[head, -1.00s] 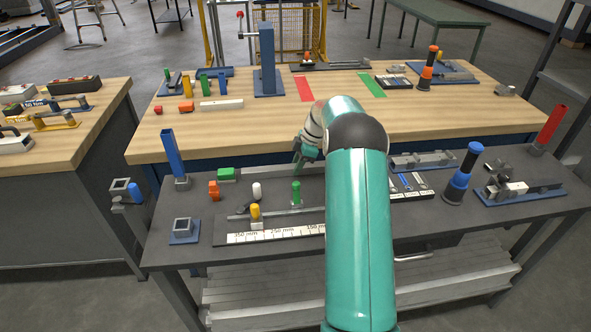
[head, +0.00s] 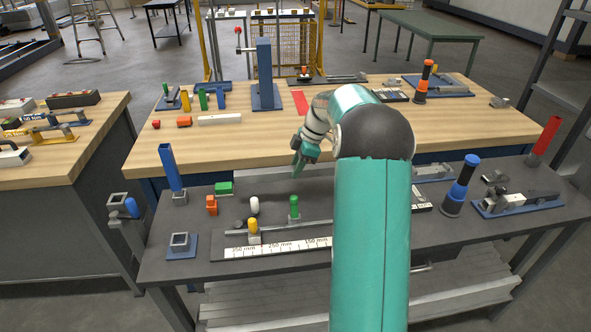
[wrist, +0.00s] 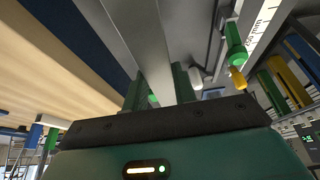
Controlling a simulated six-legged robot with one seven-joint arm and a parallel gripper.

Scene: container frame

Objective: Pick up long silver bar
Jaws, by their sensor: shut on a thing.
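The long silver bar (wrist: 145,45) runs from between my gripper's fingers up to the top edge of the wrist view. My gripper (wrist: 159,88) is shut on it, with a dark green finger on each side. In the head view my gripper (head: 298,172) is over the back part of the dark front table, pointing down, behind the green peg (head: 294,208). The bar is hard to tell from the grey tabletop in that view, so I cannot tell its exact height there.
On the dark table, a ruler fixture (head: 278,247) holds a yellow peg (head: 252,226). A blue post (head: 170,168) and an orange block (head: 211,204) stand left; a blue-black tower (head: 462,185) stands right. The wooden table (head: 235,140) lies behind. My arm hides the middle right.

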